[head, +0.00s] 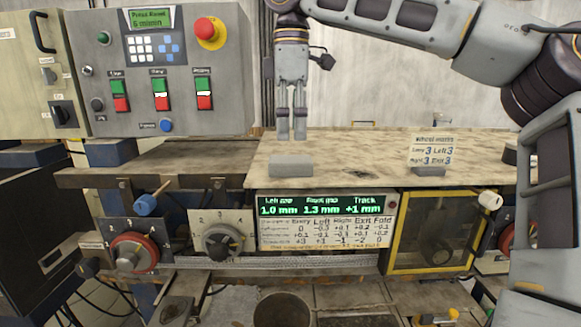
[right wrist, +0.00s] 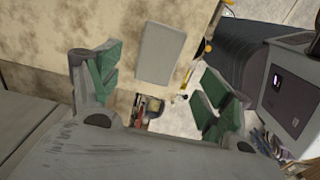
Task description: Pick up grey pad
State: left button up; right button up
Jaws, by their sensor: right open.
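The grey pad (head: 291,166) is a small flat rectangular block lying on the tan speckled tabletop (head: 350,165), near its front left corner. My right gripper (head: 292,136) points down above and slightly behind the pad in the head view. In the right wrist view the pad (right wrist: 160,54) lies beyond the gap between the two green-lined fingers of my right gripper (right wrist: 160,85). These fingers are spread apart, with nothing between them. The pad stands clear of both fingers. My left gripper is in neither view.
A control box (head: 160,75) with buttons and a red knob stands at the left. A small sign (head: 432,150) stands on the tabletop to the right of the pad. A display panel (head: 325,222) and dials sit below the front edge. The tabletop between pad and sign is clear.

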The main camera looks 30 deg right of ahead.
aim_at(291, 159)
jog(key=shift+f, duration=0.95)
jog(key=shift+w+f+p, duration=0.15)
jog(key=shift+f+p, duration=0.2)
jog(key=shift+f, duration=2.25)
jog(key=c, duration=1)
jog(key=shift+r, duration=0.15)
jog(key=shift+c, duration=0.2)
notch_tip(291, 159, up, 10)
